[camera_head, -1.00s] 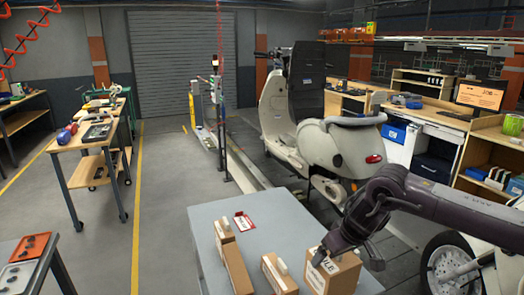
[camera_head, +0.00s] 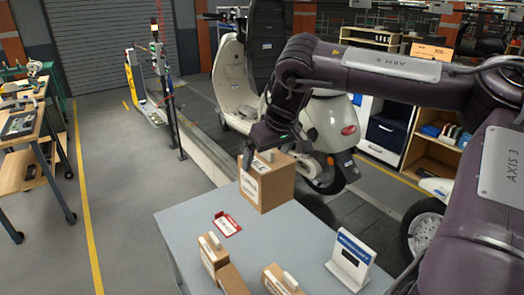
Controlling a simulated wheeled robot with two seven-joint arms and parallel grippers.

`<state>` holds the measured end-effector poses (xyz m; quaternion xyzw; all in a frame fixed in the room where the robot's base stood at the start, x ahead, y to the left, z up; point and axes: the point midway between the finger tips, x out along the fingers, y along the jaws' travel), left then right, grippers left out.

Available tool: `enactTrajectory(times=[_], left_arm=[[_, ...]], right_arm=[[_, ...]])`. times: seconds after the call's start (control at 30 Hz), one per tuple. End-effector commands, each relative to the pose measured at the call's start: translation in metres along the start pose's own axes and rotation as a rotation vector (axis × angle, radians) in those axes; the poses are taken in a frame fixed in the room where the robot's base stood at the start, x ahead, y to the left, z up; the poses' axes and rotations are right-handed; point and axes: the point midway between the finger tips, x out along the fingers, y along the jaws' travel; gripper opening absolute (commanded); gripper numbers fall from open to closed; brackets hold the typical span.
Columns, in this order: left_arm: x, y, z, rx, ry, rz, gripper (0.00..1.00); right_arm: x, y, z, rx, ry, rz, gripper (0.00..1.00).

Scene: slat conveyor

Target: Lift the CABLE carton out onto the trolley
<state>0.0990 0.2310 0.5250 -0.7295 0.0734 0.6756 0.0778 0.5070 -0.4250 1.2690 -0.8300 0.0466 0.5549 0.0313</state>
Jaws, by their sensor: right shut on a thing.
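A brown carton (camera_head: 267,187) with a small white piece on top and a white label on its side hangs from my right gripper (camera_head: 262,158). The label is too small to read for certain. My right gripper is shut on the carton's top from above. The carton is upright over the far edge of a grey-topped surface (camera_head: 195,212) and looks raised off it. I cannot tell whether that surface is the trolley. My left gripper is not in view.
Other brown cartons (camera_head: 233,282) stand at the near edge of the grey top. A red and white card (camera_head: 227,224) lies on it, and a white sign stand (camera_head: 351,260) stands at its right. A cream scooter (camera_head: 240,100) is behind.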

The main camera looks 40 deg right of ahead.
Motion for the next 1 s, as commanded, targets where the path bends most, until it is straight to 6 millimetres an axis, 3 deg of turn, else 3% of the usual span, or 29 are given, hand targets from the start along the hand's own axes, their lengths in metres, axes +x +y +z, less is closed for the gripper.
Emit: enactTrajectory(times=[1.0], left_arm=[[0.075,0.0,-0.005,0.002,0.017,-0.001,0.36]], right_arm=[[0.094,0.0,0.039,0.0,0.001,-0.001,0.55]])
